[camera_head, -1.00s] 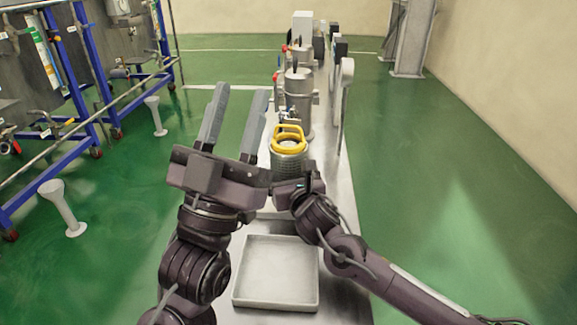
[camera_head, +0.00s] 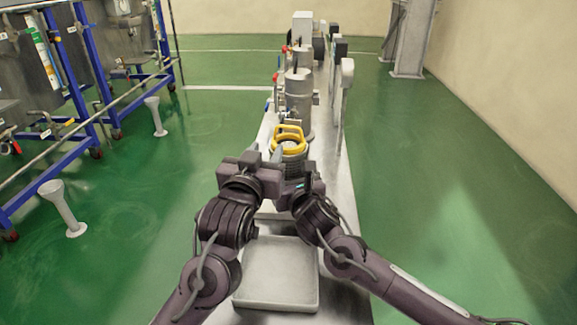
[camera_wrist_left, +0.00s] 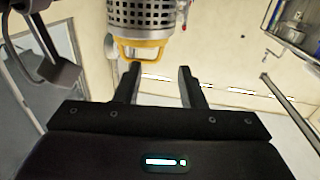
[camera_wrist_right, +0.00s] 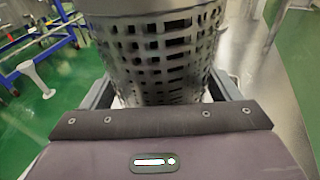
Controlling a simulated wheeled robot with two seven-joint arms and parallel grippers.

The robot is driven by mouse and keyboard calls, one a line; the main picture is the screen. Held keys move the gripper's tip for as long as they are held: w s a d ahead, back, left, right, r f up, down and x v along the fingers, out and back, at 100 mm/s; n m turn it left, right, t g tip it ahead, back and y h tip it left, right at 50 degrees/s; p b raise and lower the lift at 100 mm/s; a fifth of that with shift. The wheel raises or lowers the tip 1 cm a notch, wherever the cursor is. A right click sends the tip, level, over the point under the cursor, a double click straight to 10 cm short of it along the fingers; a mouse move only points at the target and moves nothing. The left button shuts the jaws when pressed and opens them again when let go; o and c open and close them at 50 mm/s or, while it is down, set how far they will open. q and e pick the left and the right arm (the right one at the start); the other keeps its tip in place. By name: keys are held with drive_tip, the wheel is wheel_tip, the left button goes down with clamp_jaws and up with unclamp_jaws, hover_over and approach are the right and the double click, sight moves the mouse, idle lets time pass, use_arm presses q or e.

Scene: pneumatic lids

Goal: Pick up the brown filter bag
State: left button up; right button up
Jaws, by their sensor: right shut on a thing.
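A perforated metal basket (camera_head: 291,157) with a yellow handle (camera_head: 288,131) stands out over the bench. I cannot make out a brown filter bag; the basket's inside is mostly hidden. My left gripper (camera_head: 266,150) is at the basket's near left side. In the left wrist view its fingers (camera_wrist_left: 158,70) are apart with nothing between them, and the yellow handle (camera_wrist_left: 141,52) shows just beyond the fingertips.
A shallow grey tray (camera_head: 276,298) lies on the narrow metal bench below my arms. Metal canisters (camera_head: 299,95) with red-handled valves stand along the bench behind the basket. Blue-framed equipment (camera_head: 97,75) stands at the left. The green floor is open on the right.

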sight(276, 132)
use_arm(q)
drive_tip(key=shift+w+d, duration=0.25)
drive_tip(key=shift+w, duration=1.3)
drive_tip(key=shift+w+d, duration=0.2)
drive_tip(key=shift+w, duration=1.3)
clamp_jaws()
drive_tip(key=shift+d, duration=0.1)
drive_tip(key=shift+r, duration=0.2)
